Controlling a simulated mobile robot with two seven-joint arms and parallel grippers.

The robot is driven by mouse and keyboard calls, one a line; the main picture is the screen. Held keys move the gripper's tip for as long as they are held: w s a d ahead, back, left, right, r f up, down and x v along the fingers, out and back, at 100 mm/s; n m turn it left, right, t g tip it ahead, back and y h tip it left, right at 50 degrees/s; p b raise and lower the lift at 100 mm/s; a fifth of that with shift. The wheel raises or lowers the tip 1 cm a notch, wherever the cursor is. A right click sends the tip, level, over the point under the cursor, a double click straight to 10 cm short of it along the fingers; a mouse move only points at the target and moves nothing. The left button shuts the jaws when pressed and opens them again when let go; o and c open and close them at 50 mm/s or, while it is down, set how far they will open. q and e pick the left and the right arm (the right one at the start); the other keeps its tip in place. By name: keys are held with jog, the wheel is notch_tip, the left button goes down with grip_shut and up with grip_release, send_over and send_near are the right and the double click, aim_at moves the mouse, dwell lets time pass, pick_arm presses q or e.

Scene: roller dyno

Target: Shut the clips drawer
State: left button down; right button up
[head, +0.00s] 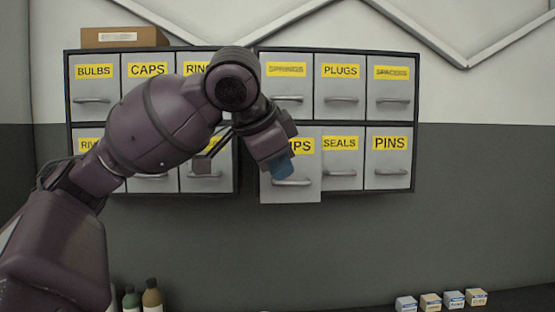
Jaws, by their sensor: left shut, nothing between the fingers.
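The clips drawer (303,182) is in the bottom row of the right-hand cabinet, at its left end. Its front stands out from the neighbouring fronts, so it is partly open. Its yellow label is half covered by my arm, and only the end "PS" shows. My left gripper (282,169) is shut and empty, with its blue tip in front of the drawer face, just above the handle. I cannot tell whether the tip touches the face. My right gripper is not in view.
The cabinet's other drawers, such as seals (342,165) and pins (387,160), look closed. A cardboard box (122,37) sits on the left cabinet. Bottles (152,296) and several small boxes (453,299) stand below. The wall under the cabinets is clear.

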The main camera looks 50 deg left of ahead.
aim_at(292, 184)
pick_arm(q)
jog(key=w+a+f, duration=0.1)
jog(key=w, duration=0.1)
jog(key=w+a+f, duration=0.1)
jog(key=w+f, duration=0.1)
jog(key=w+a+f+p, duration=0.1)
jog(key=w, duration=0.1)
jog(key=shift+f, duration=0.25)
jog(key=shift+w+a+r, duration=0.1)
jog(key=shift+w+a, duration=0.25)
jog(key=shift+a, duration=0.15)
